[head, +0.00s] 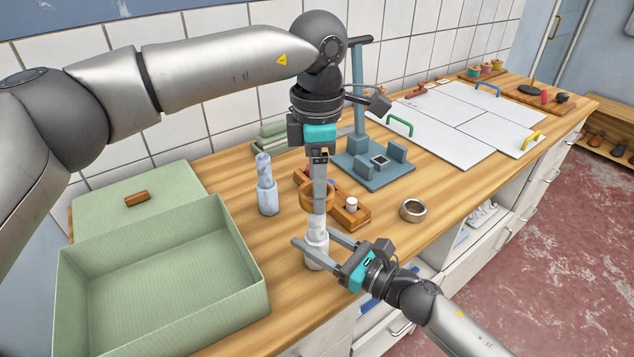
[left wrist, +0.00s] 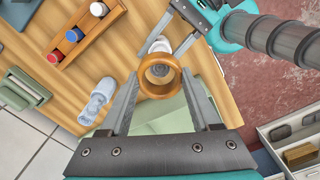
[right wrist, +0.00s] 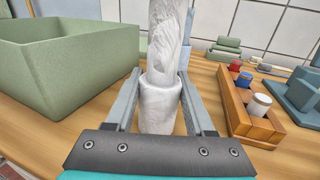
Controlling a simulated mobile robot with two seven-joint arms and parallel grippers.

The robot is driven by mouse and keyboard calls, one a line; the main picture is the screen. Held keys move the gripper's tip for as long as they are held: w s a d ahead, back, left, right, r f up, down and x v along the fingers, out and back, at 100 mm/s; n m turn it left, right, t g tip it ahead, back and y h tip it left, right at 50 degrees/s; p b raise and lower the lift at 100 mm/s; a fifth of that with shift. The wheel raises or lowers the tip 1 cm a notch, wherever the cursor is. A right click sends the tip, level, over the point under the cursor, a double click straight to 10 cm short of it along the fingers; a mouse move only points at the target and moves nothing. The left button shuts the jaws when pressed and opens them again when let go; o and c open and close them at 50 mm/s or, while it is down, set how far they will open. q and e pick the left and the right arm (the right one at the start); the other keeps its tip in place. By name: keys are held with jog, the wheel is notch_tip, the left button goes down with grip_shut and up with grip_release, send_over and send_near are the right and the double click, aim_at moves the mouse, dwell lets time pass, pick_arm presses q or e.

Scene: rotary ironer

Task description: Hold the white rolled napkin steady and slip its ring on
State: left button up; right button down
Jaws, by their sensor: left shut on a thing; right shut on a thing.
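The white rolled napkin (head: 316,251) stands upright at the front of the counter, a narrow roll above a wider lower part. It fills the middle of the right wrist view (right wrist: 160,105). My right gripper (head: 314,240) is shut on it, one finger on each side. My left gripper (head: 317,203) points down over the napkin, shut on a brown ring (head: 331,199). In the left wrist view the ring (left wrist: 146,87) sits between the fingertips with its opening over the napkin's top. I cannot tell whether the napkin's tip is inside it.
A bluish-white roll (head: 267,190) stands behind left. A wooden holder (head: 350,215) with small pots and a metal ring (head: 413,210) lie right. A green open box (head: 160,285) fills the left. A blue-grey stand (head: 375,175) and white panels (head: 460,125) are further back.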

aim_at(317, 236)
pick_arm(q)
jog(key=shift+f, duration=0.55)
dwell(0.4)
jog(key=shift+f, duration=0.4)
jog(key=shift+f, duration=0.35)
jog(key=shift+f, duration=1.1)
jog(key=o, duration=1.4)
jog(key=shift+r, duration=0.1)
